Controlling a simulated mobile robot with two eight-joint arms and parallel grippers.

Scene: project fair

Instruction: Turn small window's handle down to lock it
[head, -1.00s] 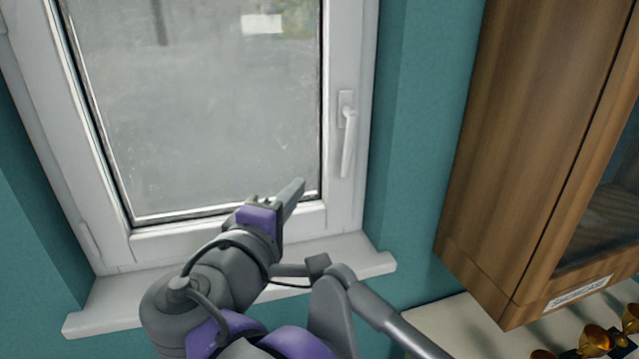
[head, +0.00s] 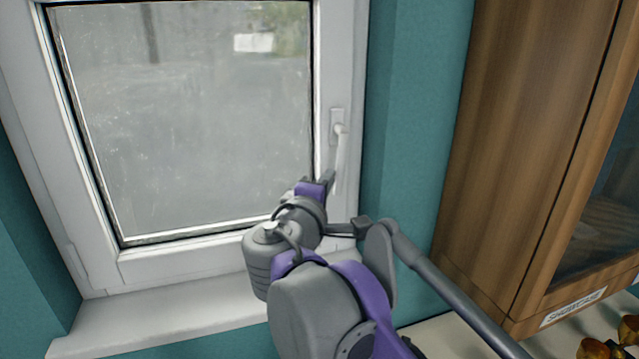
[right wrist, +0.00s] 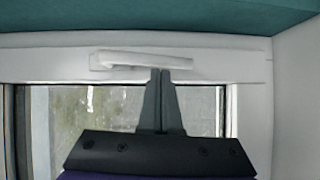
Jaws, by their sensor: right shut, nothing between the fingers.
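The small window (head: 170,262) has a white frame and a grey, hazy pane. Its white handle (head: 341,155) is on the right side of the frame and hangs down from its mount, leaning slightly. In the right wrist view the handle (right wrist: 145,60) lies across the picture above my fingertips. My right gripper (head: 330,176) is shut and empty, its tips at the handle's lower part. In the right wrist view the closed fingertips (right wrist: 161,72) meet the handle's edge; I cannot tell whether they touch. My left gripper is not in view.
A white sill (head: 170,315) runs under the window. A wooden showcase (head: 530,150) with a glass door stands to the right, with a label (head: 573,307) and golden objects (head: 600,350) below. Teal wall (head: 415,150) lies between.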

